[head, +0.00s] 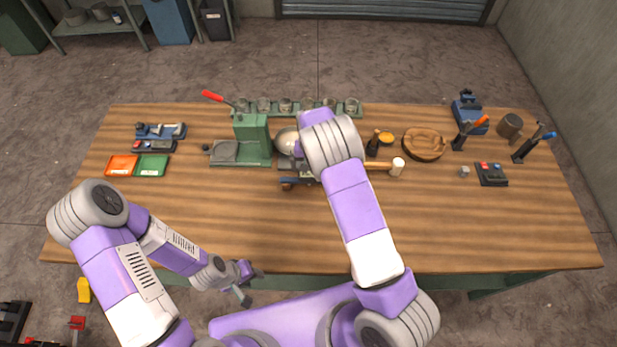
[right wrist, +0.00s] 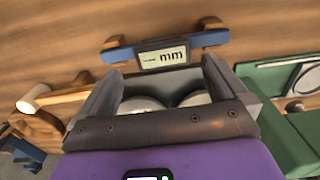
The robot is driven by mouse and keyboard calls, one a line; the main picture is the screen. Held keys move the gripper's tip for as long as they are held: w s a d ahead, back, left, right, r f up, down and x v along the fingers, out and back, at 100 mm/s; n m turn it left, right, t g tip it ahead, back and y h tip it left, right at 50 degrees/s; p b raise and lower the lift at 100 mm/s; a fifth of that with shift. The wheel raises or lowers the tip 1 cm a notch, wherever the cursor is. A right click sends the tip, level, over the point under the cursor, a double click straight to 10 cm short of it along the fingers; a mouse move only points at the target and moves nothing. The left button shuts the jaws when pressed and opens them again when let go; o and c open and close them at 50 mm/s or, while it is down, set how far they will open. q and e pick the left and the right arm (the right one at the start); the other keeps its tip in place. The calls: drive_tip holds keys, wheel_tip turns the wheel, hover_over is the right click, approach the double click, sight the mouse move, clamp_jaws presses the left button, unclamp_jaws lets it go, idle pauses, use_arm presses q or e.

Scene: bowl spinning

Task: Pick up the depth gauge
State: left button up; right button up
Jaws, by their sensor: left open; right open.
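What looks like the depth gauge (right wrist: 164,58), a dark body with an "mm" display and a blue bar showing at both ends, lies just beyond the fingertips of my right gripper (right wrist: 158,75) in the right wrist view. That gripper is open and its fingers are apart from the gauge. In the head view a blue piece of it (head: 287,181) shows at the table's middle, mostly hidden by my right arm. My left gripper (head: 246,283) is open and empty, in front of the table's near edge.
A green press with a red lever (head: 252,140) stands left of my right gripper. A mallet (head: 396,167) and a wooden bowl (head: 424,144) lie to the right. Orange and green trays (head: 152,166) sit at left. The front of the wooden table (head: 250,230) is clear.

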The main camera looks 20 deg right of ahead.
sight(309, 174)
wheel_tip(309, 174, down, 4)
drive_tip(key=shift+w+a+f+b, duration=0.15)
drive_tip(key=shift+b, duration=0.8)
drive_tip(key=shift+f, duration=0.3)
drive_tip(key=shift+c, duration=0.3)
drive_tip(key=shift+r, duration=0.1)
drive_tip(key=c, duration=1)
